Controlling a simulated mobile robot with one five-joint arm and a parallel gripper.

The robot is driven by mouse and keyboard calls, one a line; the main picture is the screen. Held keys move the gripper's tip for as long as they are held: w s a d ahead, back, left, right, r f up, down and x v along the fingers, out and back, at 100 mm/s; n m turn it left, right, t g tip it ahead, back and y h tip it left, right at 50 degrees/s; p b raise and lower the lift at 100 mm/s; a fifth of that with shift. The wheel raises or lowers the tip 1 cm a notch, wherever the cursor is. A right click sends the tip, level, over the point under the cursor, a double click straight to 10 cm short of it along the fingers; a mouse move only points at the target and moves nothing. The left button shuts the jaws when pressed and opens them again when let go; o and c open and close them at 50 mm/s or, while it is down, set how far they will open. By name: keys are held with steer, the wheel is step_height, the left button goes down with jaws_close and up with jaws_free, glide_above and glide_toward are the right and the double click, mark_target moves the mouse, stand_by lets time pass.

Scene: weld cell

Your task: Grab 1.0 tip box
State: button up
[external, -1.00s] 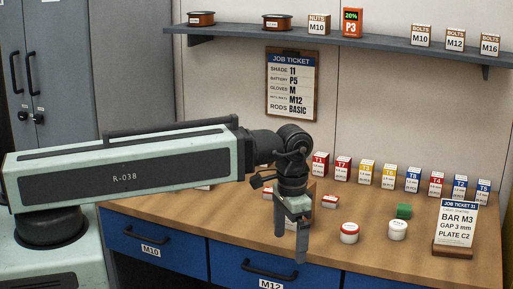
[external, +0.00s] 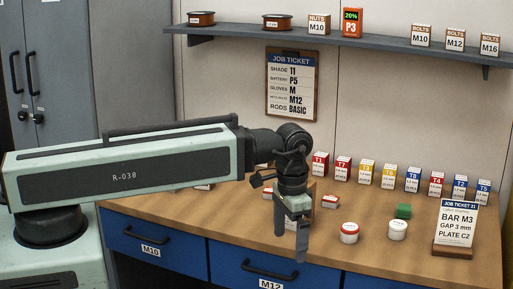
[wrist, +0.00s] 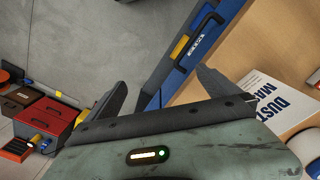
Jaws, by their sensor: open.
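A row of small tip boxes stands along the back of the bench in the external view, with red, yellow and blue labels. They include a red T7 box (external: 343,168), a yellow-labelled box (external: 366,172), a blue T8 box (external: 413,179) and a red T4 box (external: 437,184). The size print is too small to read, so I cannot tell which is 1.0. My gripper (external: 290,247) is open and empty, pointing down near the bench's front edge, left of and nearer than the row. Its two fingers also show apart in the wrist view (wrist: 162,80), with no tip box between them.
Blue drawers (external: 153,244) are below.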

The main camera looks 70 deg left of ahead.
steer(key=c, duration=0.6)
